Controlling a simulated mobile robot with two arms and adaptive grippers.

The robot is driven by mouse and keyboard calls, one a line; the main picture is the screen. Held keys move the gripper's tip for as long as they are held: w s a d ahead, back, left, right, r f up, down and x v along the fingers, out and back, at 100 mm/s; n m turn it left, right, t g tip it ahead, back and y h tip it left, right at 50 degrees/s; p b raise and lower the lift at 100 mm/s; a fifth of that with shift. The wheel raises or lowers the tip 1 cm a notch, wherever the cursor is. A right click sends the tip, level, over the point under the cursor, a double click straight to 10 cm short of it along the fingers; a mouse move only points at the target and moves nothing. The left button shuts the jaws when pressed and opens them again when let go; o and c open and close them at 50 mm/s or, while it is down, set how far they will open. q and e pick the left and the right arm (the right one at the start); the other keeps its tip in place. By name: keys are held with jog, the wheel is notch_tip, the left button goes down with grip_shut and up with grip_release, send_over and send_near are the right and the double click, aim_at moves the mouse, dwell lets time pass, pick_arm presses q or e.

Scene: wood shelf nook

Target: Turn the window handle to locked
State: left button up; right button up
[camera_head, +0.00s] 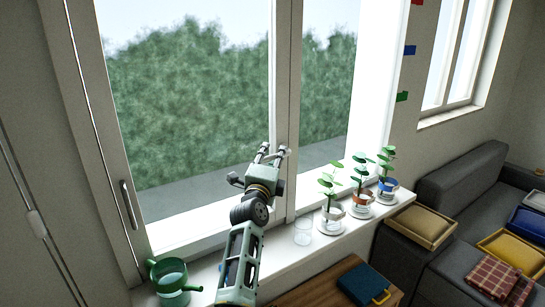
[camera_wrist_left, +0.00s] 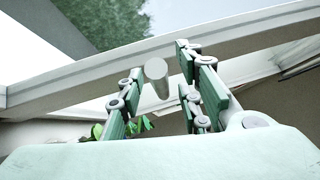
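My left gripper (camera_head: 271,152) is raised in front of the window's middle frame post (camera_head: 284,80). In the left wrist view its two fingers (camera_wrist_left: 160,92) are apart. A grey, rounded window handle (camera_wrist_left: 157,78) shows between them, with visible gaps on both sides. It points toward the camera and looks untouched. In the head view this handle is hard to tell from the fingers. Another slim handle (camera_head: 129,205) stands upright on the left frame post. My right gripper is not in view.
A blue book-like item (camera_head: 362,284) lies on a wooden table below. A grey sofa (camera_head: 470,182) is at right.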

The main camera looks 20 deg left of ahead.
pick_arm(q)
jog(key=shift+c, duration=0.6)
grip_shut()
